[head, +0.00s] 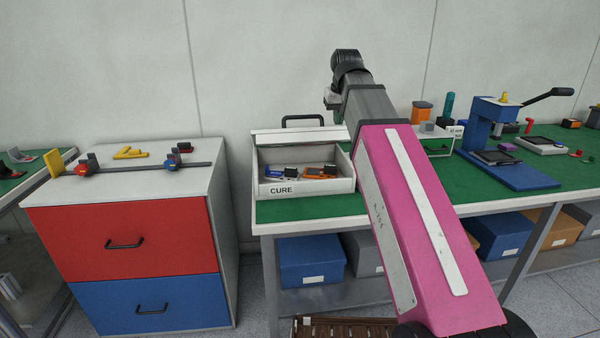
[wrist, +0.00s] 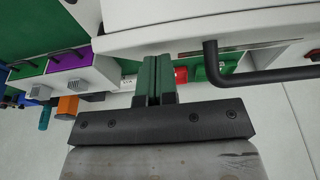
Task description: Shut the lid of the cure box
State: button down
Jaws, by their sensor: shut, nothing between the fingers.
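The cure box (head: 338,185) is a white open-fronted box with a CURE label, standing on the left end of the green bench. Its lid (head: 300,135) is raised, seen nearly edge-on, with a black bar handle (head: 303,121) above it. Dark, blue and orange items lie inside the box. In the wrist view the white lid panel (wrist: 200,18) fills the top, with the black handle (wrist: 262,74) at right. My gripper (wrist: 156,62) is shut and empty, its green fingers beside the panel, left of the handle. Whether they touch is unclear. In the head view the fingertips are not clear.
A white-topped cabinet (head: 125,165) with red and blue drawers stands left of the bench. On the bench, right of my arm, are a green-fronted bin (head: 440,147), an orange container (head: 422,112) and a blue lever press (head: 490,125). Bare wall is behind.

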aim_at(341, 130)
jog(key=shift+s+d+f, duration=0.1)
jog(key=shift+s+f, duration=0.35)
jog(key=shift+f, duration=0.3)
jog(key=shift+s+d+f, duration=0.1)
jog(key=shift+s+f, duration=0.35)
jog(key=shift+f, duration=0.25)
jog(key=shift+s+d+f, duration=0.1)
jog(key=shift+s+f, duration=0.35)
jog(key=shift+f, duration=0.3)
jog(key=shift+s+f, duration=0.1)
jog(key=shift+f, duration=0.15)
jog(key=f, duration=0.2)
jog(key=s+f, duration=0.1)
jog(key=f, duration=0.1)
jog(key=shift+s+d+f, duration=0.15)
jog(key=shift+f, duration=0.25)
